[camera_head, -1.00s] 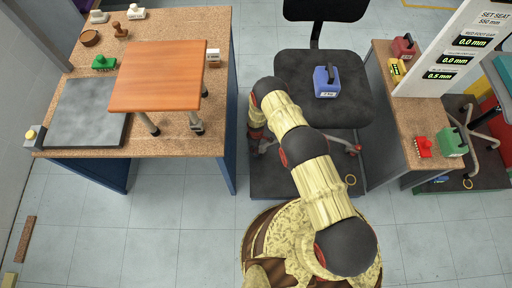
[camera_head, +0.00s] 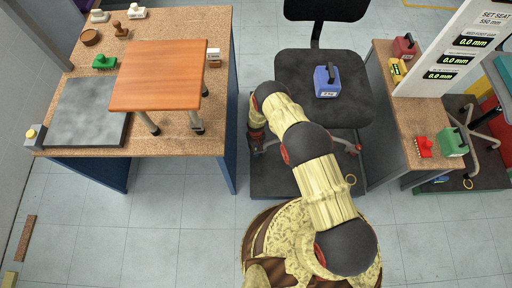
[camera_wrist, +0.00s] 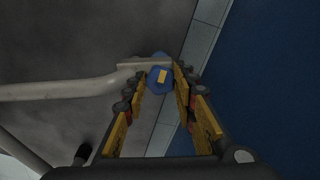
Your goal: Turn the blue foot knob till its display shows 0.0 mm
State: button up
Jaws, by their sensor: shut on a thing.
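The blue foot knob (camera_wrist: 154,86) with a yellow mark on it sits at the end of a pale chair leg (camera_wrist: 65,90) in the wrist view. My gripper (camera_wrist: 160,74) is shut on it, with a finger on each side. The blue row, lowest on the display board (camera_head: 440,75), reads 0.0 mm; the two rows above also read 0.0 mm. In the head view my arm hides the knob and the fingertips, low beside the stripped chair (camera_head: 300,85).
A blue bench side (camera_wrist: 270,80) stands close to the right of my gripper in the wrist view. A blue weight (camera_head: 321,88) rests on the chair seat. The left bench (camera_head: 180,140) holds a small wooden-topped stool (camera_head: 155,75).

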aim_at(256, 148)
jog(key=shift+m, duration=0.8)
jog(key=o, duration=1)
jog(key=shift+o, duration=0.8)
jog(key=shift+r, duration=0.1)
notch_tip(256, 148, up, 12)
